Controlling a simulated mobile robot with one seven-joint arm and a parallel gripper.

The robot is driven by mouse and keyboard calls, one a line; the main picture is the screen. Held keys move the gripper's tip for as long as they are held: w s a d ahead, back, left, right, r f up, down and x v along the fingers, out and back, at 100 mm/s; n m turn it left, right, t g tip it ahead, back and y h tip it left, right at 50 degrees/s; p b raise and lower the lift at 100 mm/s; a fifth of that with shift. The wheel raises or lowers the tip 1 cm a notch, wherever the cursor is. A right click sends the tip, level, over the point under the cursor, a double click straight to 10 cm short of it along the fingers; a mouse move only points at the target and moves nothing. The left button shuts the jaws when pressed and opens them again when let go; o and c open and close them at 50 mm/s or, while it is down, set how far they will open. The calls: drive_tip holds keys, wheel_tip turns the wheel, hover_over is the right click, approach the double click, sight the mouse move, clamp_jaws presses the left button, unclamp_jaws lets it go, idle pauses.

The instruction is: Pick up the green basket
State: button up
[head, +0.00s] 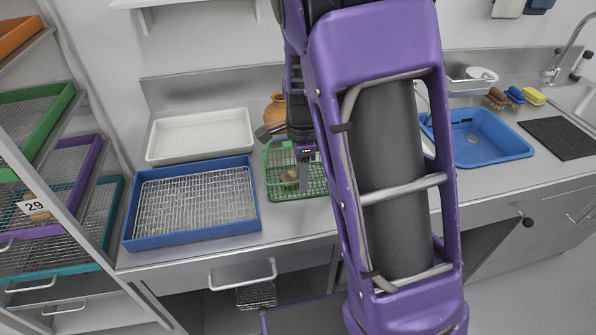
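The green basket (284,191) stands upright on the steel counter, right of the blue tray. It has open wire-like sides, and a small tan piece (289,175) shows inside it. My gripper (304,181) points down over the basket, with its lower end at or inside the basket's outline. I cannot tell whether it touches the basket. The fingers are small and partly merged with the basket, so their opening is unclear. My purple arm hides the counter just right of the basket and may cover part of its right side.
A blue tray with a wire rack (195,201) lies left of the basket, with a white tray (187,137) behind it. An orange-brown pot (275,112) stands behind the basket. A blue basin (476,139) and brushes (506,97) are at right. Shelved trays (45,205) stand at far left.

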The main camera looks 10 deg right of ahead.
sight(302, 197)
wheel_tip(302, 197, down, 4)
drive_tip(key=shift+d+f+b, duration=0.1)
drive_tip(key=shift+f+b, duration=0.15)
drive_tip(key=shift+b, duration=0.1)
drive_tip(key=shift+w, duration=0.1)
clamp_jaws()
idle(1.1)
